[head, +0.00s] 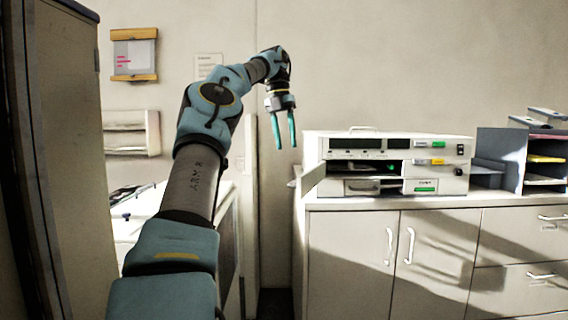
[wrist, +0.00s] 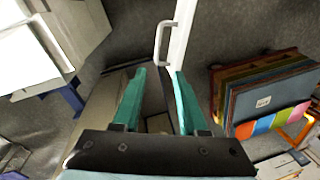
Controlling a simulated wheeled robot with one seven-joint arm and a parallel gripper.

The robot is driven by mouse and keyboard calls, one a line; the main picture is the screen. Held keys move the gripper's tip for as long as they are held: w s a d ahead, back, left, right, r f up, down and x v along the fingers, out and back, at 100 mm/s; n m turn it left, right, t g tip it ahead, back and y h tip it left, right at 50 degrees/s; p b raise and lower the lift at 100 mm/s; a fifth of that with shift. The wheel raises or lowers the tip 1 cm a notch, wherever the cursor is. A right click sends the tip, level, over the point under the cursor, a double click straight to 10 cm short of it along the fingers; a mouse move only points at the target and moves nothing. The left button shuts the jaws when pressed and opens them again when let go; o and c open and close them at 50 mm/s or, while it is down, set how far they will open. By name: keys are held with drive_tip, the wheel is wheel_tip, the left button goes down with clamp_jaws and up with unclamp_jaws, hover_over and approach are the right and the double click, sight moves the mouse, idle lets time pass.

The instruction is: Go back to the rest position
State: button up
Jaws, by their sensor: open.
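My gripper (head: 284,130) hangs from my raised arm, fingers pointing down, in the head view. Its two teal fingers are apart with nothing between them. It is in the air in front of the wall, to the left of the white device on the cabinet. In the wrist view my gripper (wrist: 160,95) also shows open and empty, with a white edge and a handle beyond the fingertips.
A white device (head: 388,144) with an open front flap stands on a white cabinet (head: 345,240). A file organizer (head: 502,150) stands at the right. A wall holder (head: 134,55) hangs at the left. A brown panel (head: 70,150) fills the left side. Colourful folders (wrist: 265,90) show in the wrist view.

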drive_tip(key=d, duration=0.2)
drive_tip(key=s+d+f+n, duration=0.1)
drive_tip(key=d+n+y, duration=0.1)
drive_tip(key=d, duration=0.1)
drive_tip(key=shift+s+d+f+t, duration=0.25)
drive_tip(key=shift+d+f+t, duration=0.05)
drive_tip(key=shift+d+f, duration=0.1)
drive_tip(key=s+d+f+n+y, duration=0.1)
drive_tip(key=s+d+f+n, duration=0.1)
drive_tip(key=s+f+n, duration=0.35)
drive_tip(key=s+d+f+n+y, duration=0.1)
drive_tip(key=s+d+f+n, duration=0.15)
drive_tip(key=f+n, duration=0.45)
drive_tip(key=s+a+f+n, duration=0.7)
drive_tip(key=s+n, duration=0.3)
drive_tip(key=n, duration=0.2)
drive_tip(key=s+a+f+n+t+h, duration=0.1)
drive_tip(key=s+a+f+n, duration=0.7)
drive_tip(key=s+n, duration=0.3)
drive_tip(key=shift+a+f+n+t, duration=0.3)
drive_tip(key=shift+a+n, duration=0.15)
drive_tip(key=shift+a, duration=0.4)
drive_tip(key=shift+s, duration=0.15)
